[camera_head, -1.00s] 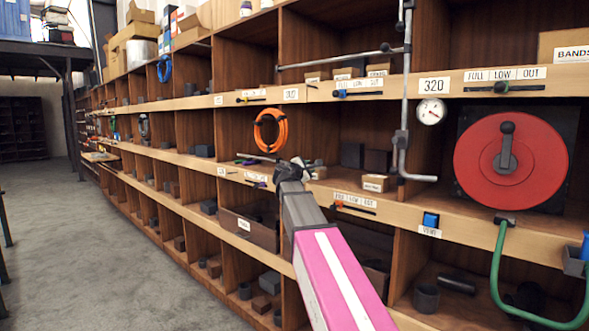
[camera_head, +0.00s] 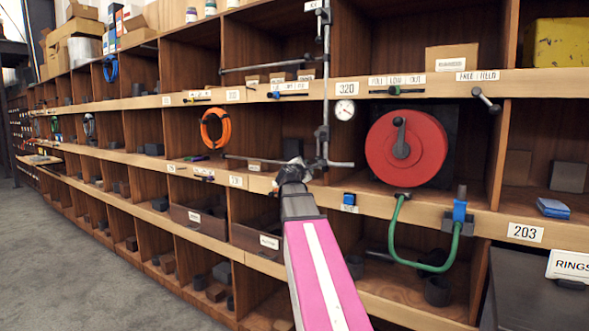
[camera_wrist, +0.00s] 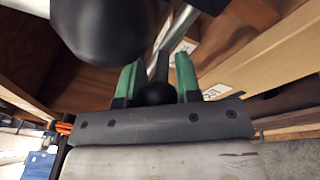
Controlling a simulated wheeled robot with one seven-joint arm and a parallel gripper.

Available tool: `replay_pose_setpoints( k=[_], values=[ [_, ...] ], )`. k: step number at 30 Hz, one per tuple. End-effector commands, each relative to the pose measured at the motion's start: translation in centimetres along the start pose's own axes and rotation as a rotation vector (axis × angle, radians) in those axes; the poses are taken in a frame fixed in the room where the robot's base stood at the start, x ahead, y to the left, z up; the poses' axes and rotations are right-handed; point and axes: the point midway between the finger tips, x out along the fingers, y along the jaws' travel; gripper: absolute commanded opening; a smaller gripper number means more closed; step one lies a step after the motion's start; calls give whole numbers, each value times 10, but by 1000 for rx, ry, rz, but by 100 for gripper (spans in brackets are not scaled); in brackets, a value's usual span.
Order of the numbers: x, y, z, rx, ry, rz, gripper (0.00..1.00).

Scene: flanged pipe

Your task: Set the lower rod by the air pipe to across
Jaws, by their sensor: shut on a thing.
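The air pipe (camera_head: 325,100) is a grey upright pipe with joints, running down the shelf front beside a round gauge (camera_head: 345,109). An upper grey rod (camera_head: 265,66) runs left from it, roughly level. A lower grey rod (camera_head: 250,158) also lies roughly level, and its middle is partly hidden behind my gripper. My gripper (camera_head: 292,168) is at this lower rod, left of the pipe's foot. In the wrist view my gripper's green fingers (camera_wrist: 157,80) are shut on a dark part with a grey rod (camera_wrist: 175,40) running beyond it. A large black rounded part (camera_wrist: 100,25) is close to the camera.
A blue valve (camera_head: 349,199) sits on the shelf edge below. An orange coil (camera_head: 216,128) hangs to the left. Wooden shelf edges run close behind my arm. Grey floor (camera_head: 60,260) is clear at left.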

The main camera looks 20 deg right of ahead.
Motion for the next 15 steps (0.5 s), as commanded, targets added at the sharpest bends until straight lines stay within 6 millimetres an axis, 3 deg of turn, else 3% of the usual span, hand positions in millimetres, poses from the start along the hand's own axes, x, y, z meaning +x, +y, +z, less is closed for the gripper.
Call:
replay_pose_setpoints(
  k=[6,15],
  values=[
    [-2,-8,12,0,0,-1,0],
    [-3,-10,14,0,-3,-4,0]
  ],
)
